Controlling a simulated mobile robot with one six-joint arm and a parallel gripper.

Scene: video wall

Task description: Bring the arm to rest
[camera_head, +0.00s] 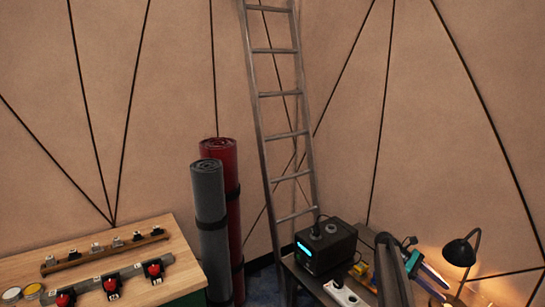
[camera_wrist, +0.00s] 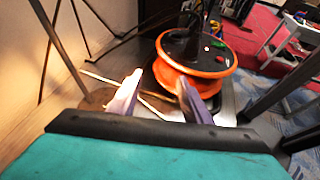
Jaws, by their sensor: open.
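My gripper (camera_wrist: 158,96) is open in the wrist view, with its two pale purple fingers apart and nothing seen between them. Behind the fingers, an orange cable reel (camera_wrist: 212,60) with a dark top stands close beyond the right fingertip; I cannot tell whether they touch. In the head view, my dark arm rises at the lower right, over the right-hand table. Teal and blue parts of my arm's end show beside it, left of a lit desk lamp (camera_head: 460,252). The fingertips are hard to make out there.
A black box with a cyan display (camera_head: 326,247) and a white power strip (camera_head: 345,296) are left of my arm. A ladder (camera_head: 272,110) leans in the corner. Grey (camera_head: 210,215) and red (camera_head: 230,185) rolls stand left of it. A wooden bench (camera_head: 150,232) carries red switches.

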